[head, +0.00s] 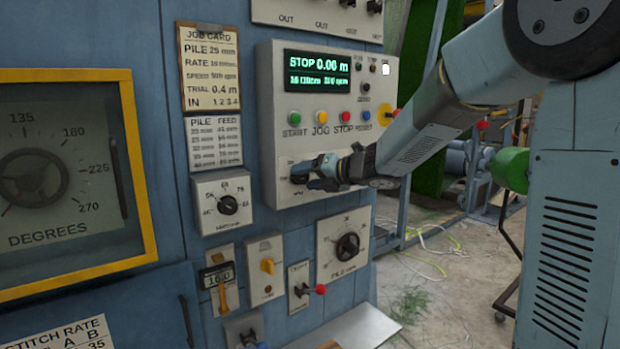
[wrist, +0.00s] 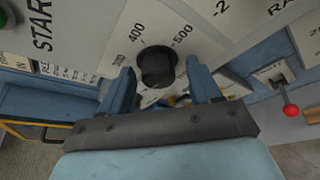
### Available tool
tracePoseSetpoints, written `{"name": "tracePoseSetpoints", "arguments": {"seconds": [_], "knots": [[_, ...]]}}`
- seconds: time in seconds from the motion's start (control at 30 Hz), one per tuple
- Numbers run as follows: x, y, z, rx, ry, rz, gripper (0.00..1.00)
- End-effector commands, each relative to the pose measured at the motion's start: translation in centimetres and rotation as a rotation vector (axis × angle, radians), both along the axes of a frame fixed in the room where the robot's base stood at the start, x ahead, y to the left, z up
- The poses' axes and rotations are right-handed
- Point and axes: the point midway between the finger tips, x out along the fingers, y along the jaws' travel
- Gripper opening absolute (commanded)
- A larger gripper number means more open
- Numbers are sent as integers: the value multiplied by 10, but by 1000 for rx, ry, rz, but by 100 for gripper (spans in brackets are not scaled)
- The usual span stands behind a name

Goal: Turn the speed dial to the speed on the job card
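The speed dial is a black round knob (wrist: 157,66) on a white panel, with 400 marked at its upper left and 500 at its upper right. Its pointer is not clear. My gripper (wrist: 159,72) is open, with one blue finger on each side of the knob; I cannot tell whether they touch it. In the head view my gripper (head: 316,172) is at the lower part of the control panel and hides the dial. The job card (head: 210,65) hangs upper left of the panel; its speed line is small and seems to read 500 rpm.
A green display (head: 318,71) reads STOP 0.00 m, above a row of coloured buttons (head: 328,116). Another rotary knob (head: 348,245) sits below the panel. A red-tipped lever (head: 310,289) juts out lower down; it also shows at right in the wrist view (wrist: 289,108).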

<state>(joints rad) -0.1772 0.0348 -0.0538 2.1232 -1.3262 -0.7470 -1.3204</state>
Motion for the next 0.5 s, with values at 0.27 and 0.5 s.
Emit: {"name": "tracePoseSetpoints", "arguments": {"seconds": [0.27, 0.5], "knots": [[0, 0, 0, 0, 0, 1, 36], [0, 0, -1, -1, 1, 0, 13]]}}
